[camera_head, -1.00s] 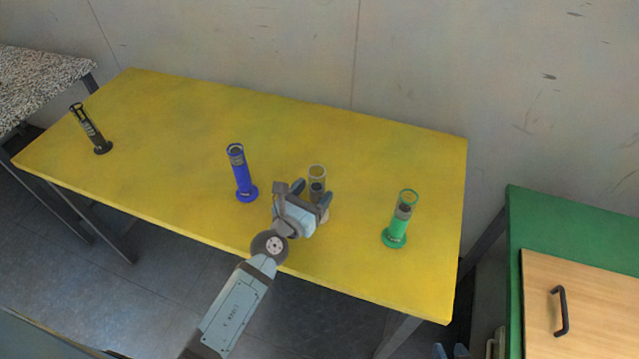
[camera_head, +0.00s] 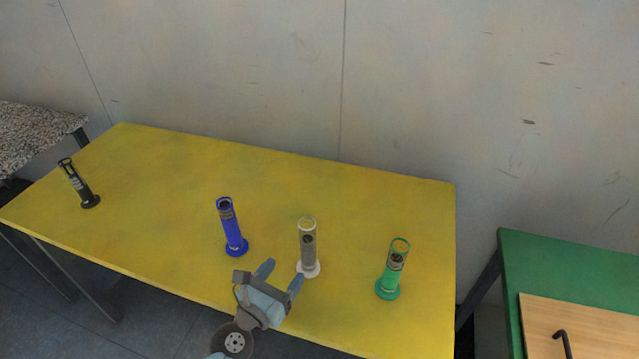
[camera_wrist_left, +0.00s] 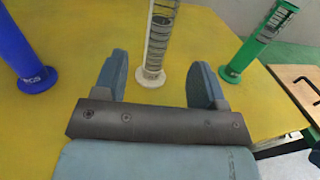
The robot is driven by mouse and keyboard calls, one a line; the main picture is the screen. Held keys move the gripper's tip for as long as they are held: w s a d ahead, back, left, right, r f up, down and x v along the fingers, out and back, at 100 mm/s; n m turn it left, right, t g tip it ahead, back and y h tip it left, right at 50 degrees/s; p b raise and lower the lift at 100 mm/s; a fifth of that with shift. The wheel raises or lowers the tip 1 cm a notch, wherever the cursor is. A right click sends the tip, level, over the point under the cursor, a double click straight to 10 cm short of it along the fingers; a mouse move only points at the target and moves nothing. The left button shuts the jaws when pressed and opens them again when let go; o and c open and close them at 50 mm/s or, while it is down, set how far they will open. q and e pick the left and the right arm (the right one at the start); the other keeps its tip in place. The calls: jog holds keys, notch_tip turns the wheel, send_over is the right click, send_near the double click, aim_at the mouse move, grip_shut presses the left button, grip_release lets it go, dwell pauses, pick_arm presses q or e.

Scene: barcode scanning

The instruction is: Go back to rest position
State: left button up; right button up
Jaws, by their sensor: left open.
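My left gripper (camera_head: 279,277) is open and empty at the front edge of the yellow table (camera_head: 170,170). In the left wrist view its two fingers (camera_wrist_left: 158,82) are apart, with the white-based tube holder (camera_wrist_left: 158,40) standing upright beyond the gap, not gripped. That white holder (camera_head: 307,250) stands just past the fingertips in the head view. A blue holder (camera_head: 231,230) stands to its left and a green holder (camera_head: 393,273) to its right. A black holder (camera_head: 78,186) stands at the table's far left. My right gripper is not in view.
A grey wall (camera_head: 400,80) rises behind the table. A speckled surface (camera_head: 35,135) is at the far left. The table's back half is clear.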

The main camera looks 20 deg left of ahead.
pick_arm(q)
jog(key=s+f+n+g+p, duration=0.1)
jog(key=s+n+g+p, duration=0.2)
jog(key=n, duration=1.4)
jog(key=s+f+n+g+p, duration=0.1)
jog(key=s+n+g+p, duration=0.2)
jog(key=s+n+p, duration=0.5)
jog(key=shift+s+a+f+n+g+y, duration=0.35)
jog(key=shift+s+n, duration=1.05)
jog(key=shift+n, duration=3.9)
